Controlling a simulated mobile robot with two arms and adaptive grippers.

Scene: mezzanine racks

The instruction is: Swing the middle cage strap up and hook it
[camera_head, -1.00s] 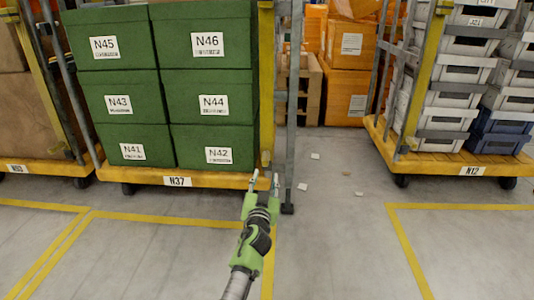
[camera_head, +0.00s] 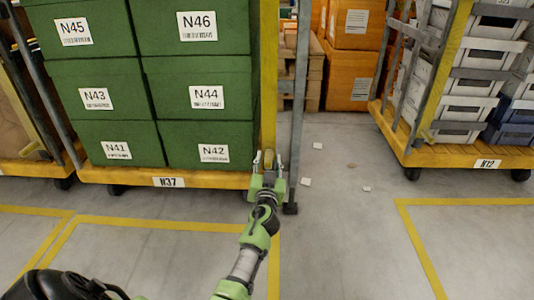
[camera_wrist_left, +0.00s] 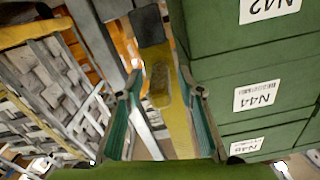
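The middle cage, labelled N37, has a yellow deck (camera_head: 110,175) and carries green boxes (camera_head: 205,80). A yellow strap (camera_head: 269,70) hangs straight down at its right front, beside a grey post (camera_head: 299,90). My left gripper (camera_head: 268,158) is at the strap's lower part, just above the deck's right corner. In the left wrist view the gripper (camera_wrist_left: 160,88) is open, with the yellow strap (camera_wrist_left: 179,130) and its thicker end piece (camera_wrist_left: 160,84) between the spread fingers. I see gaps on both sides. The hook is not clearly visible. My right gripper is not in view.
Cage N12 (camera_head: 445,155), with grey and blue crates, stands at the right. Another cage deck (camera_head: 35,168) is at the left. Orange boxes (camera_head: 350,75) stand behind. Paper scraps (camera_head: 306,182) lie on the otherwise open floor between the cages.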

